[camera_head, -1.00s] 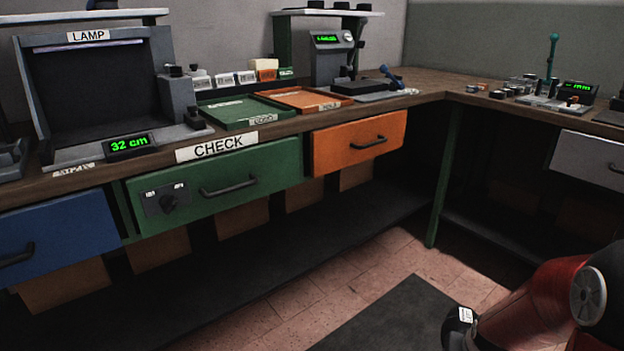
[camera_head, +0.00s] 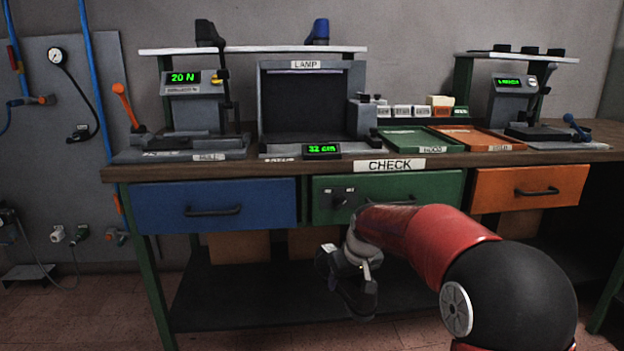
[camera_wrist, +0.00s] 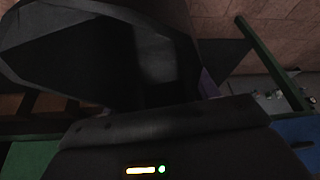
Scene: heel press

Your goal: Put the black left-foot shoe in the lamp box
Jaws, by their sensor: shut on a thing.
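The lamp box (camera_head: 263,105) stands on the bench at centre in the head view, labelled LAMP, with an open dark front. I see no shoe in it. My gripper (camera_head: 348,273) hangs low in front of the bench, below the top and before the green drawer. It is shut on a black shoe (camera_head: 359,299), which also fills the upper left of the wrist view (camera_wrist: 85,50). The shoe is dark and partly hidden; I cannot tell which foot it fits. Another dark shoe (camera_head: 207,33) and a blue one (camera_head: 318,31) are on the shelf above.
A display (camera_head: 322,151) reading 32 cm sits before the lamp box. A press with a 20 N display (camera_head: 183,77) stands at left. A green tray (camera_head: 418,137) and an orange tray (camera_head: 474,136) lie at right. The bench edge (camera_head: 250,167) lies between gripper and box.

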